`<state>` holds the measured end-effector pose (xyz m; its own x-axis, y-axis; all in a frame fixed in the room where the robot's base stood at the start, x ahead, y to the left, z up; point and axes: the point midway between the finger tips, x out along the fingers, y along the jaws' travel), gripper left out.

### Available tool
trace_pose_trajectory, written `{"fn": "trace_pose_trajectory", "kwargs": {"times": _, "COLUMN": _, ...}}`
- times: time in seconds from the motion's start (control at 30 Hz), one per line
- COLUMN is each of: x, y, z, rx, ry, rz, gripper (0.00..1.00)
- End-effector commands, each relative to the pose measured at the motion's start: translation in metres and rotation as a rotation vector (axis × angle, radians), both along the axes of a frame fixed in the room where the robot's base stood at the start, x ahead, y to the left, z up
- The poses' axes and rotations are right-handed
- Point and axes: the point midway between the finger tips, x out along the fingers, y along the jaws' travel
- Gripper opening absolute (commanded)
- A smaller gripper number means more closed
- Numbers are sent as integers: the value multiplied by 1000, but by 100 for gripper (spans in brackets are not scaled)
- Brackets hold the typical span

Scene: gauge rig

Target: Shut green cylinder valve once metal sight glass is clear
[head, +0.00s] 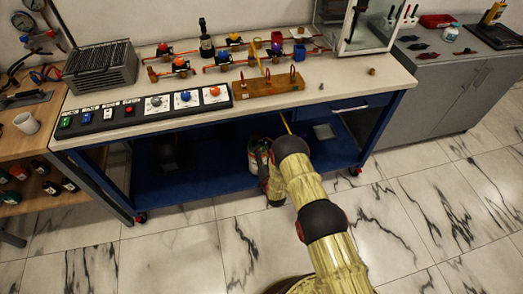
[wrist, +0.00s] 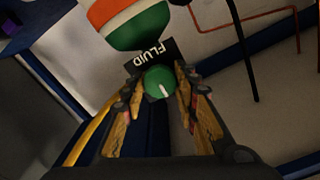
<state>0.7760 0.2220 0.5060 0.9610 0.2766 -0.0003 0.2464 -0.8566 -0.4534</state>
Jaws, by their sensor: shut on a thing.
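The green valve knob (wrist: 158,82), round with a white pointer mark, sits beside a black label reading FLUID in the wrist view. My gripper (wrist: 162,92) has its fingers on both sides of the knob and is shut on it. A cylinder (wrist: 140,22) with green, white and orange bands is just beyond the label. In the head view, a small banded cylinder (head: 257,151) stands low under the bench, partly hidden by my arm. I cannot clearly pick out the metal sight glass or its contents among the small fittings on the bench top.
The bench top (head: 335,92) carries copper pipework with coloured valve knobs (head: 180,64), a wooden block (head: 268,84) and a control panel (head: 140,108). A blue lower shelf (head: 205,178) lies under it. A grey cabinet (head: 440,95) stands right. The marble floor in front is clear.

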Motion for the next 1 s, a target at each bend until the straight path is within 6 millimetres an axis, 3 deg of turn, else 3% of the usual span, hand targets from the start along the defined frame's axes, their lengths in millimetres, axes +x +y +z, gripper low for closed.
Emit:
{"fn": "trace_pose_trajectory", "kwargs": {"times": 0.33, "x": 0, "y": 0, "z": 0, "rx": 0, "ry": 0, "rz": -1, "gripper": 4}}
{"fn": "trace_pose_trajectory", "kwargs": {"times": 0.67, "x": 0, "y": 0, "z": 0, "rx": 44, "ry": 12, "rz": 0, "gripper": 4}}
{"fn": "trace_pose_trajectory", "kwargs": {"times": 1.0, "x": 1, "y": -1, "z": 0, "rx": 268, "ry": 76, "rz": -1, "gripper": 4}}
